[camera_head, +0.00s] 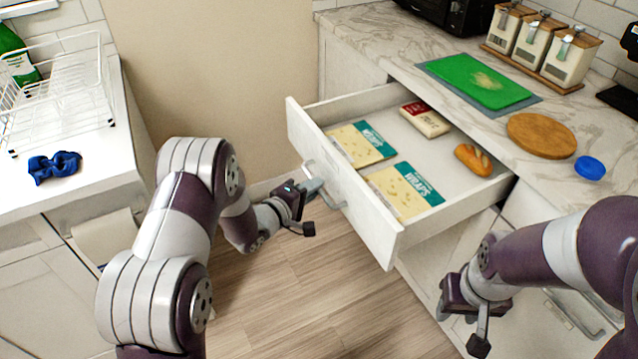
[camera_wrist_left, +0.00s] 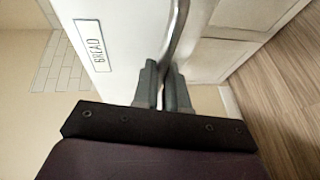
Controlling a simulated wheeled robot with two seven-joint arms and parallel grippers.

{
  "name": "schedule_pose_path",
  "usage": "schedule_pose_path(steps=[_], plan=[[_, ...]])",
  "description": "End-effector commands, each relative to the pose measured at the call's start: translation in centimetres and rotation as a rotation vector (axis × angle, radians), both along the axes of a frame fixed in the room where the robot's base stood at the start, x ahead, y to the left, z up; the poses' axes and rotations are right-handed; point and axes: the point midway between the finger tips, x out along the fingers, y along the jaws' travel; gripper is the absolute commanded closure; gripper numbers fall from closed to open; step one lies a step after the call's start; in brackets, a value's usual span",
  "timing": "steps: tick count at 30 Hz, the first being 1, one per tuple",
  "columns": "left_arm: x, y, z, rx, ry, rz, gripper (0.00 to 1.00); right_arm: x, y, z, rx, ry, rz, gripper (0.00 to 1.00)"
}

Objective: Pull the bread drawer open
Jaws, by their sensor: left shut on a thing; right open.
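The bread drawer (camera_head: 342,190) is white and stands well out from the counter, its inside showing from above. Its front carries a label reading BREAD (camera_wrist_left: 92,45) in the left wrist view. My left gripper (camera_head: 312,188) is shut on the metal drawer handle (camera_head: 327,187); the left wrist view shows both fingers (camera_wrist_left: 165,85) around the bar (camera_wrist_left: 179,25). A bread loaf (camera_head: 473,160), two yellow and teal packets (camera_head: 361,143) (camera_head: 404,192) and a cream and red pack (camera_head: 425,118) lie in the drawer. My right gripper (camera_head: 478,330) is open and empty, low at the right.
The marble counter behind holds a green board (camera_head: 478,80), a round wooden board (camera_head: 541,135), a blue lid (camera_head: 589,167) and several canisters (camera_head: 541,45). A dish rack (camera_head: 55,100) and blue cloth (camera_head: 54,167) are on the left counter. The wooden floor (camera_head: 320,290) between is clear.

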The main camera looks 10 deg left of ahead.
Motion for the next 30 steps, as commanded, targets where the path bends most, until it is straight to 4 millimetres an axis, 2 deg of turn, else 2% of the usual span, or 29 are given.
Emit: schedule_pose_path(steps=[9,10,12,20,23,26,30], plan=[[-0.1,0.0,-0.1,0.001,0.003,-0.001,1.0,0.0,0.0,0.0,0.0,0.0,0.0,0.57],[-0.1,0.0,-0.1,0.001,0.003,-0.001,0.81,0.0,0.0,0.0,0.0,0.0,0.0,0.57],[-0.1,0.0,-0.1,0.001,0.002,-0.001,0.63,0.0,0.0,0.0,0.0,0.0,0.0,0.57],[-0.1,0.0,0.0,0.001,0.001,0.0,0.63,0.0,0.0,0.0,0.0,0.0,0.0,0.57],[-0.7,0.5,0.2,0.001,0.002,0.001,0.63,0.0,0.0,0.2,0.0,0.0,0.0,0.57],[-2.5,1.6,0.7,0.0,0.002,0.003,0.63,0.0,0.0,0.6,0.0,0.0,0.0,0.57],[-5.8,3.7,1.4,0.0,0.003,0.005,0.63,0.0,0.0,1.1,0.0,0.0,0.0,0.57]])
